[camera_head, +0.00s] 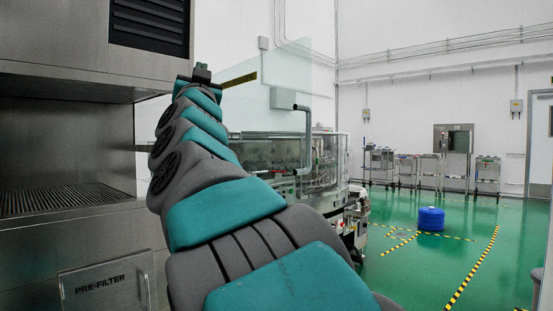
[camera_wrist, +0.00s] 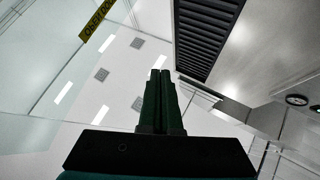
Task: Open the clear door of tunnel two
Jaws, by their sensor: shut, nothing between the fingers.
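A clear panel (camera_head: 290,66) with a yellow-black label (camera_head: 240,80) on its edge stands right of my gripper in the head view; it looks like a clear door, but I cannot tell which tunnel it belongs to. In the wrist view the yellow label (camera_wrist: 97,20) shows at top left, on the clear panel (camera_wrist: 55,62), its lettering turned and only partly in view. My gripper (camera_head: 201,70) is raised at the far end of my arm, left of the label. In the wrist view my gripper (camera_wrist: 160,76) is shut and empty, apart from the panel.
A steel cabinet with a dark louvred vent (camera_head: 150,22) stands close on the left, with a PRE-FILTER panel (camera_head: 105,285) below. The clear-walled machine (camera_head: 270,153) is partly hidden by my arm. A blue drum (camera_head: 431,219) stands on open green floor at right.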

